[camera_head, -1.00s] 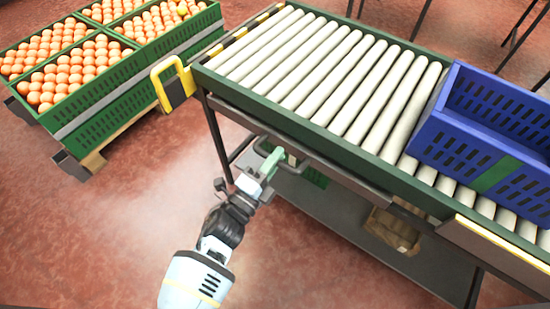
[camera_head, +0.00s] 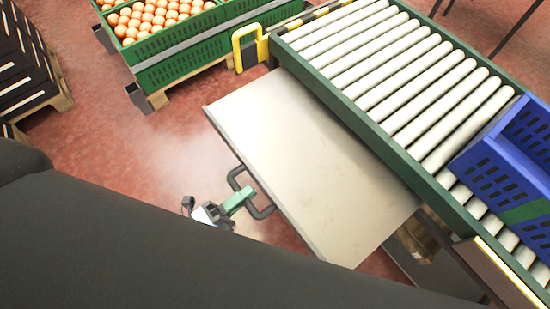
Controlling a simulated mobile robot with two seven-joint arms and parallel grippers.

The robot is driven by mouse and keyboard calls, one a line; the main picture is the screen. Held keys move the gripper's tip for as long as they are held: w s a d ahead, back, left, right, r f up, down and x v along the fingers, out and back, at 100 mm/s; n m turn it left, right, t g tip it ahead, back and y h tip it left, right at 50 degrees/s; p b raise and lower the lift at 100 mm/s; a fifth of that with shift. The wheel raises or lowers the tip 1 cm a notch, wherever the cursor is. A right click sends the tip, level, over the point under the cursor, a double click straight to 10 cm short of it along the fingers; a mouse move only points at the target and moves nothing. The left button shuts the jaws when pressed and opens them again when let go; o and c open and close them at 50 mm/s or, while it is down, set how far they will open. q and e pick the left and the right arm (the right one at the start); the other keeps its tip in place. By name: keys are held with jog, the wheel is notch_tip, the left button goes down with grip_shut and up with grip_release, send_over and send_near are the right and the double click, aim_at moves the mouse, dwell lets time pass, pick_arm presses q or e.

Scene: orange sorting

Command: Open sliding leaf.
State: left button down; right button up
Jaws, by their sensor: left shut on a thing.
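The sliding leaf (camera_head: 312,165) is a flat pale metal panel. It sticks out from under the green-framed roller conveyor (camera_head: 372,128) towards me. A dark bow handle (camera_head: 240,180) is fixed at its outer edge. My left gripper (camera_head: 240,200) is shut on the handle, its green fingers across the bar. Most of my left arm is hidden behind a large dark shape in the lower left. My right gripper is not in view.
A blue crate (camera_head: 502,160) stands on the rollers at the right. Green crates of oranges (camera_head: 160,15) stand on a pallet at the top left. A dark stack on a pallet (camera_head: 25,70) is at the far left. Open red floor (camera_head: 130,150) lies left of the leaf.

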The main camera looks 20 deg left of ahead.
pick_arm(q)
jog(key=r+v, duration=0.1)
jog(key=v, duration=0.7)
jog(key=shift+s+a+r+p, duration=0.25)
jog(key=shift+s+a+p, duration=0.05)
jog(key=shift+s+a, duration=0.1)
jog(key=c, duration=1.4)
grip_release()
jog(key=shift+c, duration=0.2)
jog(key=v, duration=0.7)
jog(key=shift+s+a, duration=0.2)
jog(key=shift+s, duration=0.1)
